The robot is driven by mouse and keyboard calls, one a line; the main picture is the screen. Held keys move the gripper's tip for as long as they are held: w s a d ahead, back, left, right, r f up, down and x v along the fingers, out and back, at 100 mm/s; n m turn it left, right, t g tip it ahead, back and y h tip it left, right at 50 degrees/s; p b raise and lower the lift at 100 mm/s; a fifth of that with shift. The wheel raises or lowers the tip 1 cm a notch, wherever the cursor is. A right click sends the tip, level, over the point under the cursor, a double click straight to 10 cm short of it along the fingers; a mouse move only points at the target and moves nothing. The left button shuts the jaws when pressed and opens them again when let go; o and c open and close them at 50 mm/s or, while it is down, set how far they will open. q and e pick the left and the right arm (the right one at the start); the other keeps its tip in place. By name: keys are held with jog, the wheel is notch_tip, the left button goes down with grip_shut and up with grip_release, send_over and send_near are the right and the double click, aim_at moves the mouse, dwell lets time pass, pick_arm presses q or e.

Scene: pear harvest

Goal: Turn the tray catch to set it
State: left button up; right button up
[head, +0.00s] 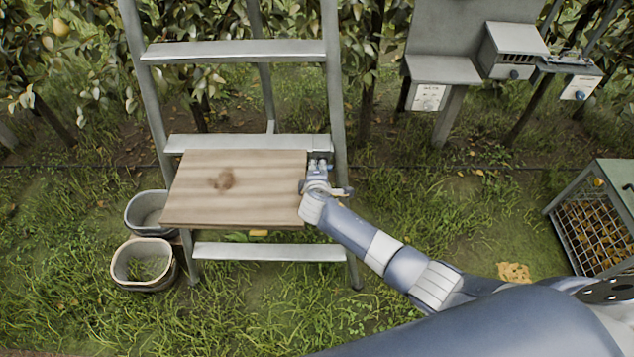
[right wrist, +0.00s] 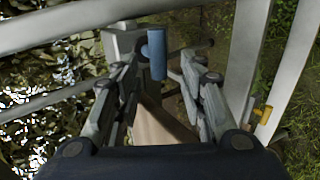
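A wooden tray (head: 240,200) sits on the grey stepladder (head: 235,52), with a dark knot mark on its top. My right gripper (head: 318,168) is at the tray's right edge, by the ladder's right rail. In the right wrist view, a blue cylindrical handle (right wrist: 154,54), apparently the tray catch, stands ahead of my right gripper (right wrist: 155,95). Its fingers are spread apart with the handle in line with the gap; I cannot tell whether they touch it. The tray's wooden edge (right wrist: 158,130) shows below between the fingers. My left gripper is not in view.
Two grey buckets (head: 146,262) stand on the grass left of the ladder. A grey stand with boxes (head: 442,68) is at the back right, and a mesh-sided crate (head: 590,180) is at the right. A small yellow part (head: 258,233) shows under the tray.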

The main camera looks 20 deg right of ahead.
jog(key=v, duration=0.8)
jog(key=shift+s, duration=0.15)
jog(key=shift+s+a, duration=0.1)
